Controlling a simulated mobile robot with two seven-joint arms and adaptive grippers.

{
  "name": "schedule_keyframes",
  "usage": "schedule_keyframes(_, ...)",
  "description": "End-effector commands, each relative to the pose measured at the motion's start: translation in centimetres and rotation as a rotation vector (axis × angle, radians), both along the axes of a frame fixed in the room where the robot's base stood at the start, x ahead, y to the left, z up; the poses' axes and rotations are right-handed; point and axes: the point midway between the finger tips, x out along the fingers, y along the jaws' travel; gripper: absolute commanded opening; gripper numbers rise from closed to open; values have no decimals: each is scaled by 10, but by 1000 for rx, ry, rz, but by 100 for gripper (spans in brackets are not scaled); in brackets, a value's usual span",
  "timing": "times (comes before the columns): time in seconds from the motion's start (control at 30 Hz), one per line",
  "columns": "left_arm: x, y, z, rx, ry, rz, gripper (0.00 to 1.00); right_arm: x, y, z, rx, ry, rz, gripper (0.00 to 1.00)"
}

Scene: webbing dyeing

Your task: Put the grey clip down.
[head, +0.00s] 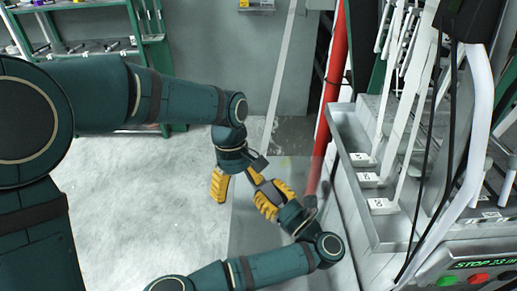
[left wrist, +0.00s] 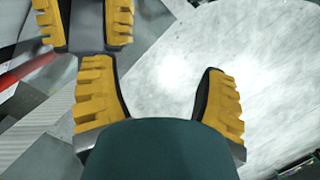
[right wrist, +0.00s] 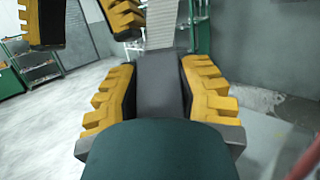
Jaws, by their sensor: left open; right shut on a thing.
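The grey clip is a dark grey block (right wrist: 160,85) between the yellow fingers of my right gripper (right wrist: 160,80), which is shut on it. In the head view my right gripper (head: 268,194) holds it in the air, left of the machine. Most of the clip is hidden by the fingers there. My left gripper (head: 237,182) is open and empty, close beside the right one; its fingers also show at the top left of the right wrist view (right wrist: 85,18). The left wrist view shows the clip (left wrist: 87,25) between the right fingers.
A metal tray (head: 378,240) with white numbered pieces (head: 381,205) lies along the machine at right. A red pipe (head: 325,120) stands beside it. A control panel (head: 475,275) is at bottom right. Green shelving (head: 150,55) is at the back left. The pale floor (head: 140,190) at left is clear.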

Motion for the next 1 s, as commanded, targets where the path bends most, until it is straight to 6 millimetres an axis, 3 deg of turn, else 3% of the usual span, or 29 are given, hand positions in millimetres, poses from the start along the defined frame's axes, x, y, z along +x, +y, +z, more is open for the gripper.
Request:
schedule_keyframes(0.2, 41, -36, 43, 53, -125, 65, 73, 0, 0, 0, 0, 0, -1, 0)
schedule_keyframes(0.43, 55, -51, 61, 73, -178, 106, 73, 0, 0, 0, 0, 0, 0, 0)
schedule_keyframes(0.57, 55, -51, 52, 76, -180, 107, 73, 0, 0, 0, 0, 0, 0, 0)
schedule_keyframes(1.0, 55, -51, -23, 76, -177, 105, 73, 0, 0, 0, 0, 0, 0, 0)
